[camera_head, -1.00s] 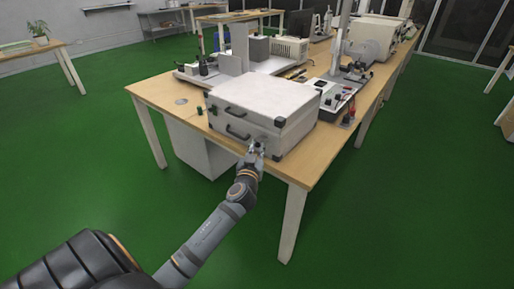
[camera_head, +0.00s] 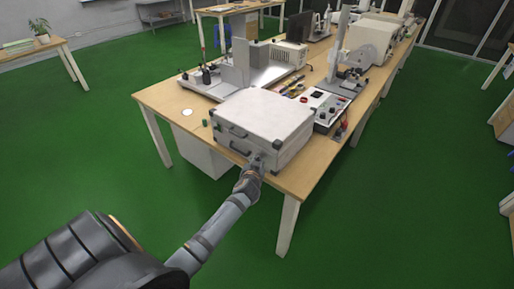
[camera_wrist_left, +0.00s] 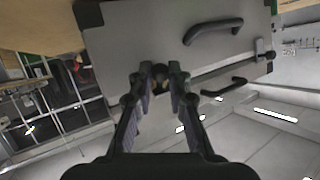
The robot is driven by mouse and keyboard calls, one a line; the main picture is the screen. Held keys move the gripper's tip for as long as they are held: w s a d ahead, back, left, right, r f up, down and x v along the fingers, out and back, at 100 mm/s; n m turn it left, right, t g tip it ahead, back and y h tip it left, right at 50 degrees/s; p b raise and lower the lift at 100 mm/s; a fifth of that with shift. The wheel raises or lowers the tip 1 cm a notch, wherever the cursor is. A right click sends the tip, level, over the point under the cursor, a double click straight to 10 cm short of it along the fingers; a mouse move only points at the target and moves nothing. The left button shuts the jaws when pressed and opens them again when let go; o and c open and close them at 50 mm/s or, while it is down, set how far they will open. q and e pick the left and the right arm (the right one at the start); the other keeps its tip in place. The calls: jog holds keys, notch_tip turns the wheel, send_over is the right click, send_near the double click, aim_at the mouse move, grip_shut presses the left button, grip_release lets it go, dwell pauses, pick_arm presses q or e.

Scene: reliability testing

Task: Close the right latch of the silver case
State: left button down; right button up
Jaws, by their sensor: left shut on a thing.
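The closed silver case (camera_head: 265,112) lies flat near the front corner of the wooden table, with two dark handles on its front face. My left gripper (camera_head: 257,160) is at the right part of that face. In the left wrist view, the case (camera_wrist_left: 125,40) fills the upper middle. The left gripper's fingertips (camera_wrist_left: 161,74) are closed around a small dark piece, the right latch (camera_wrist_left: 161,80). The fingers largely hide this latch, so its exact position cannot be told. Another latch (camera_wrist_left: 262,48) shows beyond the handles. My right gripper is in neither view.
The wooden table (camera_head: 165,96) has its front edge just below the case. A control box with knobs (camera_head: 326,108) stands close to the case's right side. A small green item (camera_head: 205,123) is to its left. Green floor is open in front.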

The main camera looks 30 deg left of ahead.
aim_at(262, 156)
pick_arm(q)
jog(key=r+g+p, duration=0.1)
jog(key=p, duration=0.2)
jog(key=r+m+g+p, duration=0.1)
jog(key=g+p, duration=0.1)
jog(key=p, duration=0.2)
jog(key=w+r+g+p, duration=0.1)
jog(key=g+p, duration=0.1)
jog(key=p, duration=0.1)
jog(key=shift+w+r+m+h+p, duration=0.1)
jog(key=shift+r+m+h+p, duration=0.05)
jog(key=shift+m+h+p, duration=0.2)
jog(key=shift+w+d+m+g+p, duration=0.1)
jog(key=shift+w+m+g+p, duration=0.15)
jog(key=shift+g+p, duration=0.5)
jog(key=shift+w+r+g, duration=0.1)
jog(key=shift+w+g, duration=0.15)
jog(key=shift+g, duration=0.6)
jog(key=shift+w+r+m+g+b, duration=0.1)
jog(key=shift+w+m+g+b, duration=0.15)
jog(key=shift+g, duration=0.25)
jog(key=shift+w+r+m+g+b, duration=0.15)
jog(key=shift+g+b, duration=0.1)
jog(key=shift+g, duration=0.25)
jog(key=c, duration=1.3)
grip_release()
